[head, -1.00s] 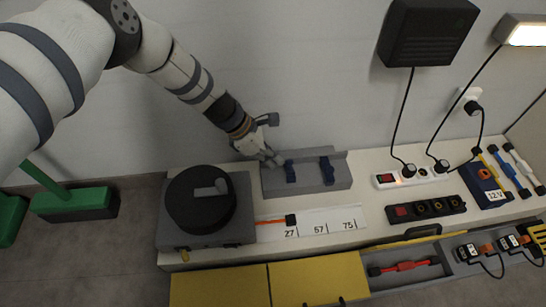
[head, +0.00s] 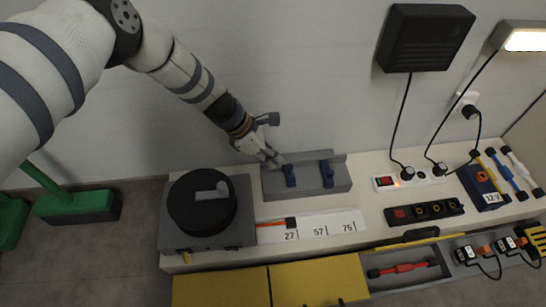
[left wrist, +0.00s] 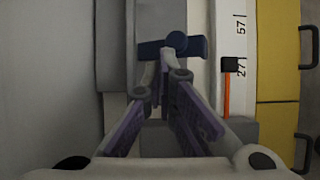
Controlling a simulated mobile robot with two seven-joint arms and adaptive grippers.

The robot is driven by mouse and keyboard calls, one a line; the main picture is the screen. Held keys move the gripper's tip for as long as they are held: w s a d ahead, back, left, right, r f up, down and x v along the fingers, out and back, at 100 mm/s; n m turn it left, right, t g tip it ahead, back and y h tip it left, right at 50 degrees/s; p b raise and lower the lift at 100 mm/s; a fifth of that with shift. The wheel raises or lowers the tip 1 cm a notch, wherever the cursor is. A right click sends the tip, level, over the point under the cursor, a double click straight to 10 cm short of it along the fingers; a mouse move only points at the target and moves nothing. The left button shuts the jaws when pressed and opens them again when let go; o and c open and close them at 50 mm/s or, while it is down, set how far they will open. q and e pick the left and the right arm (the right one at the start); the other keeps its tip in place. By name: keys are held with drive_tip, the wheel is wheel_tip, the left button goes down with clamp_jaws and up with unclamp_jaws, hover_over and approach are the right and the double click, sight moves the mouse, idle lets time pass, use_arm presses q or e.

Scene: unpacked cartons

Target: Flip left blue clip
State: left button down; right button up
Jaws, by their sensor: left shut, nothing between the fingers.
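In the left wrist view the left blue clip (left wrist: 193,47) lies across the view just beyond the shut fingertips (left wrist: 167,55). Whether the fingertips touch it I cannot tell. My right gripper is not in view.
A black round dial (head: 201,205) on a grey box stands left of the holder. A scale strip (head: 318,228) lies in front. A white power strip (head: 411,178) and a black socket block (head: 424,211) lie to the right. The wall is close behind.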

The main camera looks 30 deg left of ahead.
use_arm(q)
drive_tip(key=v, duration=1.2)
